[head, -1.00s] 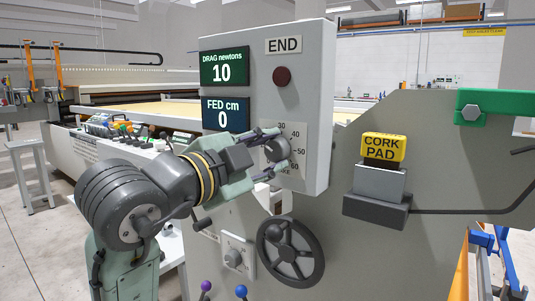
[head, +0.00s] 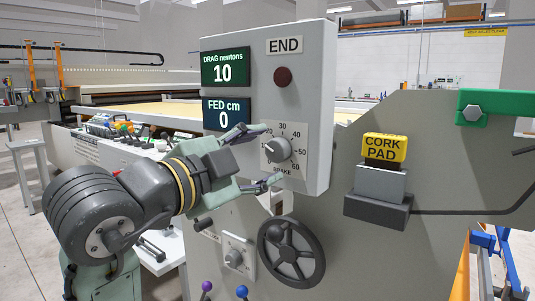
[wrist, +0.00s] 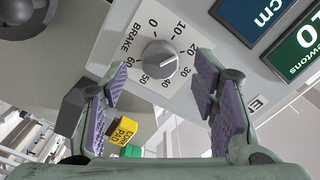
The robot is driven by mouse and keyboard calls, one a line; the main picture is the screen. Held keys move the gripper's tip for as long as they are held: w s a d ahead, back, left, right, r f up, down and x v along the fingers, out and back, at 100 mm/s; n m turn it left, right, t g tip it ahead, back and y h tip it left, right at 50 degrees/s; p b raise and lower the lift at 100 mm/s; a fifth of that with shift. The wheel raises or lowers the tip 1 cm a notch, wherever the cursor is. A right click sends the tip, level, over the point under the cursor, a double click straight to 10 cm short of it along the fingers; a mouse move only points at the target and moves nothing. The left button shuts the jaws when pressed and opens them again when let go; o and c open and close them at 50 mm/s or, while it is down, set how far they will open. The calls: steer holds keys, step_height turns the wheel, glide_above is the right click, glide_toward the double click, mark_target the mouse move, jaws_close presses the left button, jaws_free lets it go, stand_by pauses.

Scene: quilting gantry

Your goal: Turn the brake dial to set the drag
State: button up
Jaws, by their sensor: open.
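The brake dial (head: 277,150) is a round grey knob on a white scale plate marked in tens up to 60. The drag display (head: 225,68) reads 10 newtons. My gripper (head: 268,155) is open, with one finger above and one below the dial in the head view. In the wrist view, the dial (wrist: 158,58) shows whole beyond the spread fingertips (wrist: 158,80), with a gap on both sides and nothing held.
The grey control box carries a fed display (head: 223,115) reading 0 cm and a dark red button (head: 282,77) under an END label. A black handwheel (head: 291,252) and a smaller knob (head: 234,257) sit below. A yellow cork pad block (head: 384,147) stands to the right.

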steer(key=v, duration=0.9)
steer(key=shift+s, duration=0.1)
